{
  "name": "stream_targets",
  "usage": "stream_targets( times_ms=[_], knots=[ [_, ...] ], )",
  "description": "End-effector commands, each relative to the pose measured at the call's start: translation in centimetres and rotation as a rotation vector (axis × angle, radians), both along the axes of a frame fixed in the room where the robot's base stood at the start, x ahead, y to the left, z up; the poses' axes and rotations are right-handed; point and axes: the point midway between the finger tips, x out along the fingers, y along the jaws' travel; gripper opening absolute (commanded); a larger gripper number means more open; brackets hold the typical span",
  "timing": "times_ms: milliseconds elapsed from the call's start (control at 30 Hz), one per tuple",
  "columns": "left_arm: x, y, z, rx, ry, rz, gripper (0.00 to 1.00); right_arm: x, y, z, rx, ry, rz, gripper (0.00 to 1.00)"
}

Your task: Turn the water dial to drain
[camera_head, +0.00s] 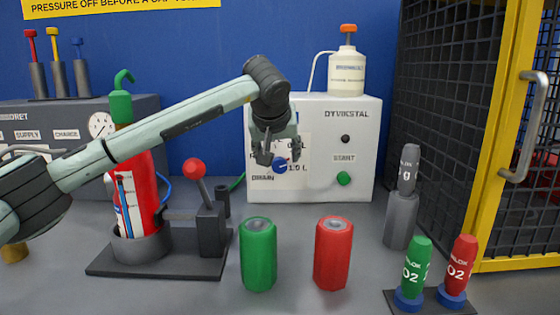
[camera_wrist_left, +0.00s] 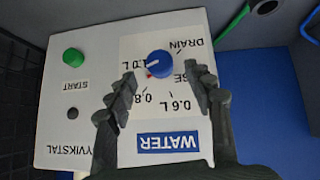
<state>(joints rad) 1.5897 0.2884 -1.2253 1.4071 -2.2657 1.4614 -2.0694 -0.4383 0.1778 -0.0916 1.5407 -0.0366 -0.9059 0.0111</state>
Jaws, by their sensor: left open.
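The water dial is a blue round knob (camera_head: 280,166) on the front of a white box (camera_head: 361,130). The dial also shows in the left wrist view (camera_wrist_left: 160,63), with a small red and white mark on the side toward the 1.0 L label. The DRAIN label (camera_wrist_left: 186,46) is on the panel beside it. My left gripper (camera_head: 278,158) is in front of the dial, open and empty. In the left wrist view, its two fingers (camera_wrist_left: 159,85) are apart, to the left and right of the dial. Contact with the dial cannot be told. My right gripper is out of view.
A green START button (camera_head: 343,178) is right of the dial. A green can (camera_head: 258,253) and a red can (camera_head: 333,253) stand in front of the box. A red-knobbed lever (camera_head: 195,170) and a red extinguisher (camera_head: 141,195) stand left. A yellow-framed mesh cage (camera_head: 500,130) is right.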

Motion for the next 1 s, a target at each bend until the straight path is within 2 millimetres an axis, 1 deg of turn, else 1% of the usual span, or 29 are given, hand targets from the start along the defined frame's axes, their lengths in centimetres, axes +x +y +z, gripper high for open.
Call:
stream_targets(
  times_ms=[33, 200, 367, 567, 600, 1000],
  knots=[
    [0.6, -0.1, -0.7, 0.000, 0.004, 0.001, 0.52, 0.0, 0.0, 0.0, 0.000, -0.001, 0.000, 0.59],
    [2.1, -0.2, -2.1, -0.001, 0.002, -0.001, 0.52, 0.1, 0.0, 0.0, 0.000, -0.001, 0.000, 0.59],
    [2.7, -0.3, -2.7, 0.001, 0.000, -0.001, 0.52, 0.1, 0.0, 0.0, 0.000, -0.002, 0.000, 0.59],
    [2.7, -0.3, -2.7, 0.001, 0.000, -0.001, 0.52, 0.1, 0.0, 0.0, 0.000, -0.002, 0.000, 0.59],
    [2.7, -0.3, -2.7, 0.001, 0.000, -0.001, 0.51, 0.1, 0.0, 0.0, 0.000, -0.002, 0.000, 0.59],
    [2.7, -0.3, -2.7, 0.001, 0.000, -0.001, 0.02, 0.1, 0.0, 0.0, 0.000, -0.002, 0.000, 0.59]
  ],
)
